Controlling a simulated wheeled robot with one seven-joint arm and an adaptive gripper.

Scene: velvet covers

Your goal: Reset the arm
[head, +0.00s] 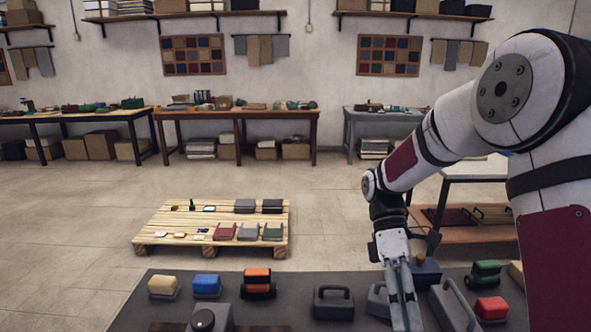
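My arm comes in from the right edge and bends down over the dark grey table (290,290) at the front. My gripper (403,312) hangs at its end, pointing down, in front of grey handled objects. Its fingers look close together with a thin teal strip between them, but I cannot tell whether they are open or shut. No held object shows clearly. The fingertips are near the bottom of the view, so contact with the table or its objects is unclear.
Close around my gripper are a dark grey handled block (333,303), a larger grey handle (452,305), a blue block (427,272) and a red block (491,308). Yellow, blue and orange blocks stand left. A wooden pallet (150,238) lies beyond; open floor surrounds it.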

